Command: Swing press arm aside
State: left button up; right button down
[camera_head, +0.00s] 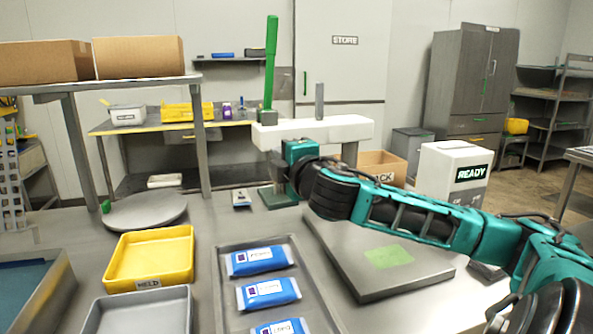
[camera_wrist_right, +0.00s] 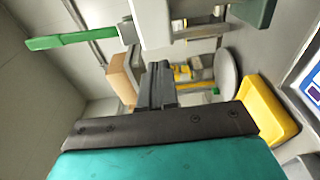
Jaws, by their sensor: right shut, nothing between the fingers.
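The press arm (camera_head: 345,130) is a thick white beam held level above the bench, with a tall green handle (camera_head: 271,62) standing up at its left end. A dark green foot (camera_head: 278,197) stands on the bench below it. My right gripper (camera_wrist_right: 158,75) is shut and empty; its fingertips are close to the white beam (camera_wrist_right: 152,22) in the right wrist view, but I cannot tell if they touch it. In the head view my own wrist hides the fingers. The handle also shows in the wrist view (camera_wrist_right: 72,40). My left gripper is not in view.
A grey slab (camera_head: 345,262) with a green square lies beneath my right arm. A tray (camera_head: 222,300) of blue pouches, a yellow HELD bin (camera_head: 150,262) and a round grey plate (camera_head: 145,212) are to the left. A white READY box (camera_head: 448,165) stands behind.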

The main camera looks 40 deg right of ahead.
pick_arm(q)
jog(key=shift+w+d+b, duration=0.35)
jog(key=shift+b, duration=0.05)
pick_arm(e)
jog(key=v, duration=0.6)
jog(key=shift+s+a, duration=0.3)
